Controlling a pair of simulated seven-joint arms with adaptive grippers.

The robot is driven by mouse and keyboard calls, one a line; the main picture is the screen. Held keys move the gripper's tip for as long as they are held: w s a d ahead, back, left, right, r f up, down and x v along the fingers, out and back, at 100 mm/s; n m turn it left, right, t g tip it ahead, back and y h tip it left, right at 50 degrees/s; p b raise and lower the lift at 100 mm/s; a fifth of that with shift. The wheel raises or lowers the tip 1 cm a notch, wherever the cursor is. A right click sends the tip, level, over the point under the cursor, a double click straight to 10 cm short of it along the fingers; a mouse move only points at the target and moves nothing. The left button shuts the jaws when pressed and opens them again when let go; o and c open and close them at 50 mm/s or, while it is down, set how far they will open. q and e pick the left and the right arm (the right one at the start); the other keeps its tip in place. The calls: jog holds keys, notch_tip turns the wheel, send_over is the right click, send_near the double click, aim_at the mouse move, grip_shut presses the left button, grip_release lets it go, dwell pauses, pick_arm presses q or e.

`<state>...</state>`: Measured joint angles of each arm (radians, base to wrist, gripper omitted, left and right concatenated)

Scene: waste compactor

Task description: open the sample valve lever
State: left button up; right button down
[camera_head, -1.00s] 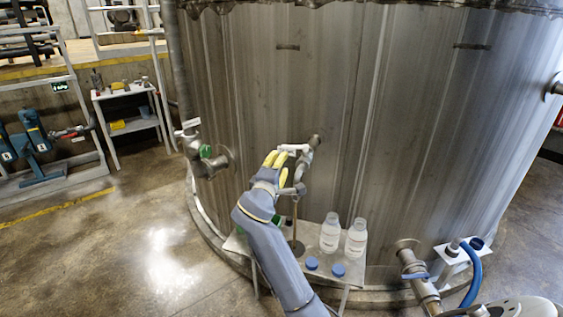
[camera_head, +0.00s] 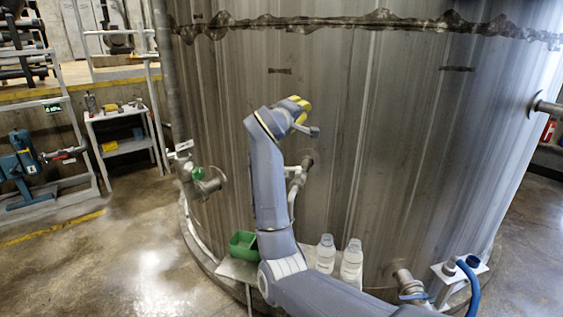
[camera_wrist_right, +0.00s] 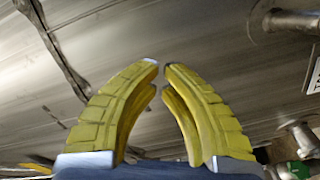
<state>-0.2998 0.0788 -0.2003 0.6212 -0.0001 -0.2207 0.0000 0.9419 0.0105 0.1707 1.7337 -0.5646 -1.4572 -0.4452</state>
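The sample valve (camera_head: 297,177) is a small grey fitting on a stub from the tank wall, in the middle of the head view. A thin outlet pipe drops from it, and my right forearm stands just left of it. A pale piece at its top may be the lever; its position is too small to tell. My right gripper (camera_head: 303,108) is above the valve, apart from it, in front of the tank wall. In the right wrist view, its yellow fingers (camera_wrist_right: 162,66) converge almost tip to tip with nothing between them. My left gripper is not in view.
A green-handled valve (camera_head: 199,174) is left on the tank (camera_head: 400,150). A blue hose (camera_head: 471,285) is at the lower right.

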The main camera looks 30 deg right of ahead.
jog(key=w+d+r+m+g+y, duration=0.2)
jog(key=d+m+y, duration=0.1)
jog(key=d, duration=0.4)
jog(key=m+g+y, duration=0.4)
jog(key=m+y, duration=0.1)
jog(key=y, duration=0.5)
send_over(288, 170)
jog(key=w, duration=0.6)
notch_tip(288, 170, down, 12)
notch_tip(288, 170, down, 10)
jog(key=s, duration=0.1)
jog(key=shift+d+r, duration=0.25)
